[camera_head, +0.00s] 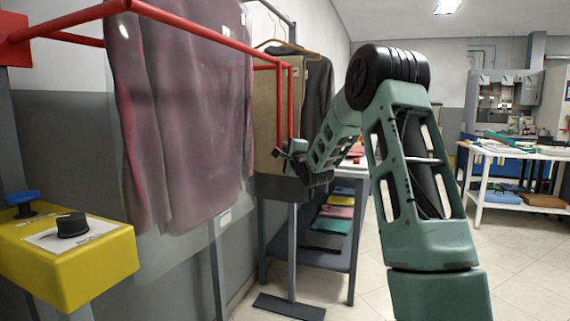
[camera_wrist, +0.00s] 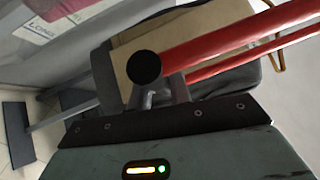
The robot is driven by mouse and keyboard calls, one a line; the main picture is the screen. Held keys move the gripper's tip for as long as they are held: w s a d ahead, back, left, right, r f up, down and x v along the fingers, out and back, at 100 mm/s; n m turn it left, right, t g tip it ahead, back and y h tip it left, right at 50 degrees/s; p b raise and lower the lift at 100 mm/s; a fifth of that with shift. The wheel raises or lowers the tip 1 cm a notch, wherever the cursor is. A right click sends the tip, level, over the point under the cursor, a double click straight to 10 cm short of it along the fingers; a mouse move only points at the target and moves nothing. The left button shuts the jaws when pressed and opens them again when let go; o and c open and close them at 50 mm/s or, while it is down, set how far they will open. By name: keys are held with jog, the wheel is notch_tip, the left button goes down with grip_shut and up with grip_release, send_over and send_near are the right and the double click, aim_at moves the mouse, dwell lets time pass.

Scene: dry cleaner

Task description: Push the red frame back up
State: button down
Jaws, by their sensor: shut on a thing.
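The red frame (camera_head: 205,33) is made of red bars that reach out from the wall mount at the upper left and bend down at their right end. Garments in a clear plastic cover hang beside it. My gripper (camera_head: 291,149) is at the lower end of the bent-down red bars and is shut on the frame's end. In the wrist view my gripper (camera_wrist: 160,95) holds the red frame (camera_wrist: 230,45) near its round black end cap (camera_wrist: 143,68). The fingertips are partly hidden by the bar.
A yellow control box (camera_head: 75,255) with a black knob and a blue button stands at the lower left. A shelf table (camera_head: 310,256) with folded cloths is behind my gripper. A dark jacket (camera_head: 318,90) hangs behind the frame. A white table (camera_head: 520,152) stands at the far right, with open floor before it.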

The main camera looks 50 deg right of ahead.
notch_tip(320, 180, up, 40)
jog(key=p, duration=2.5)
jog(key=shift+r, duration=0.15)
jog(key=shift+r, duration=0.15)
jog(key=c, duration=1.5)
grip_release()
jog(key=shift+o, duration=1)
jog(key=shift+f, duration=0.2)
jog(key=b+v, duration=0.4)
jog(key=v, duration=1.3)
